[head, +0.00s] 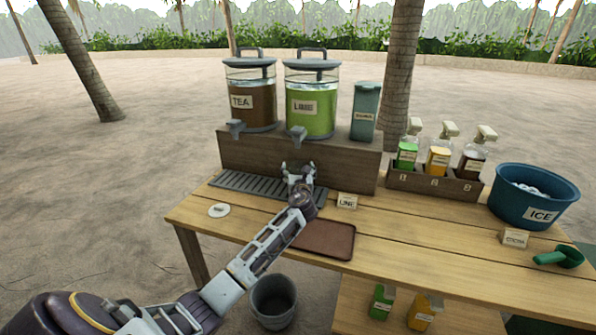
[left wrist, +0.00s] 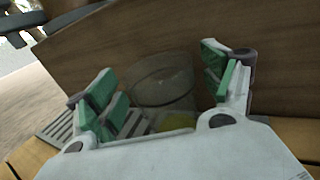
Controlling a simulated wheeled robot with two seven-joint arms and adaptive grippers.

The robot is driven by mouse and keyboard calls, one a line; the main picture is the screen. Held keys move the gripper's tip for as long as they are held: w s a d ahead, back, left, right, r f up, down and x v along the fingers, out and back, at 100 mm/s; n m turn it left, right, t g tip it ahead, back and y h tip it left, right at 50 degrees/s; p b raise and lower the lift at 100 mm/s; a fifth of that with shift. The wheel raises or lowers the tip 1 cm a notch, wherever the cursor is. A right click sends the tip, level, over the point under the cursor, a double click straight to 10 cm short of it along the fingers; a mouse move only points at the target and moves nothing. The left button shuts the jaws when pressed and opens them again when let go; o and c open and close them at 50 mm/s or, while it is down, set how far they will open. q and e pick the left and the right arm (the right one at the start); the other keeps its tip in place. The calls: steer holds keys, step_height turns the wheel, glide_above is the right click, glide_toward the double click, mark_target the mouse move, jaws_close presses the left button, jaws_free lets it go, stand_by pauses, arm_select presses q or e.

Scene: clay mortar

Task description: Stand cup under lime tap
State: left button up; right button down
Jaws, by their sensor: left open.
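The lime dispenser (head: 318,122), a clear jar of green drink, stands on the wooden riser, with its grey lime tap (head: 297,134) at the front. My left gripper (head: 298,166) is in front of the riser, below that tap. In the left wrist view, my left gripper's green-padded fingers (left wrist: 165,88) are spread wide. A clear cup (left wrist: 163,82) stands upright between and beyond them, close to the riser. A yellow-green patch shows low at the cup; I cannot tell what it is. In the head view the gripper mostly hides the cup. My right gripper is out of view.
The slatted drip tray (head: 238,183) runs along the riser's foot. The tea dispenser (head: 252,105) stands left of the lime one. A LIME card (head: 347,201) and a brown mat (head: 325,239) lie near my arm. A bottle rack (head: 432,186) and ice tub (head: 533,205) stand to the right.

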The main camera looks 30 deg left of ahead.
arm_select(q)
steer(key=shift+s+r, duration=0.1)
steer(key=shift+r, duration=0.05)
steer(key=shift+v, duration=0.95)
steer(key=p+v, duration=0.2)
steer(key=v, duration=0.8)
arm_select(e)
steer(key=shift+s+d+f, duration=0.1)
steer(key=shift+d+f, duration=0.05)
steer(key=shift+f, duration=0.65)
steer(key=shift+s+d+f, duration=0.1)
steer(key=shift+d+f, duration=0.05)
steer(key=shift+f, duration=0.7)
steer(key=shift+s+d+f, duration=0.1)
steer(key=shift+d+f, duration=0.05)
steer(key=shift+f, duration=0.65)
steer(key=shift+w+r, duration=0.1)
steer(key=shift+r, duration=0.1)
